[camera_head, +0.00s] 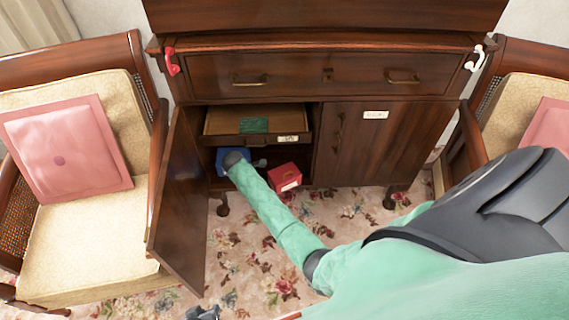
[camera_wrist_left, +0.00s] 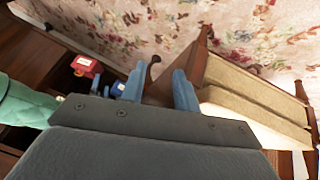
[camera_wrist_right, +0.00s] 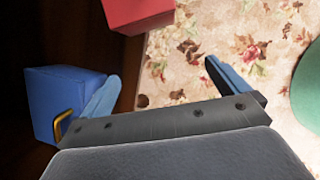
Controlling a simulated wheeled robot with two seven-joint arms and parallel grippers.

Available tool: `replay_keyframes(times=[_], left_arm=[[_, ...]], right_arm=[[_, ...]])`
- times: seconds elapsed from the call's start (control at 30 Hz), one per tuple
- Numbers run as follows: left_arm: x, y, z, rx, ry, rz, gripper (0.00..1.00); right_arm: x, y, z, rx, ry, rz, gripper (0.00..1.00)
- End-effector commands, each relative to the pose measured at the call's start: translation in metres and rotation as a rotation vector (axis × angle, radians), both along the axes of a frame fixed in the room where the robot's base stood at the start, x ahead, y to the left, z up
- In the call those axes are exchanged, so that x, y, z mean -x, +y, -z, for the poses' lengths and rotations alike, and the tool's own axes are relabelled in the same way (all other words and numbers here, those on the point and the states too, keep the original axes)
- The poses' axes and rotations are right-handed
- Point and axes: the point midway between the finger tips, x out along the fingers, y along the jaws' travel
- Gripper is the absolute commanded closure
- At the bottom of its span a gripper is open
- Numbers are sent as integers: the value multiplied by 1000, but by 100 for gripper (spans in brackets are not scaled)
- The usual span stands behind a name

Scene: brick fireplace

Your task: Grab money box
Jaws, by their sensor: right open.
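A red box (camera_head: 285,177) with a white label is at the open left compartment of the cabinet. A blue box (camera_head: 222,157) is to its left, partly hidden by my right arm. I cannot tell which is the money box. In the right wrist view, my right gripper (camera_wrist_right: 163,75) is open and empty. The blue box (camera_wrist_right: 48,98), with a gold handle, is close beside its left finger; contact is unclear. The red box (camera_wrist_right: 138,12) is ahead at the top edge.
The open cabinet door (camera_head: 178,205) stands left of my right arm. A partly opened drawer (camera_head: 255,122) hangs above the boxes. The right door (camera_head: 365,145) is shut. Cushioned armchairs (camera_head: 85,220) flank the cabinet. Flowered carpet (camera_head: 250,265) lies in front.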

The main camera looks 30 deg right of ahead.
Motion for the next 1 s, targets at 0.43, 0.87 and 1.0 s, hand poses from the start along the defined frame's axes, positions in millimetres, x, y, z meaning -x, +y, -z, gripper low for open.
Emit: replay_keyframes(times=[0.43,0.87,1.0], left_arm=[[1,0,-15,1,8,6,69],[3,1,-33,-2,24,12,69],[5,1,-33,-4,30,13,69]], right_arm=[[-4,-55,1,8,20,-29,0],[1,-109,2,8,22,-29,0],[1,-117,2,8,21,-30,0]])
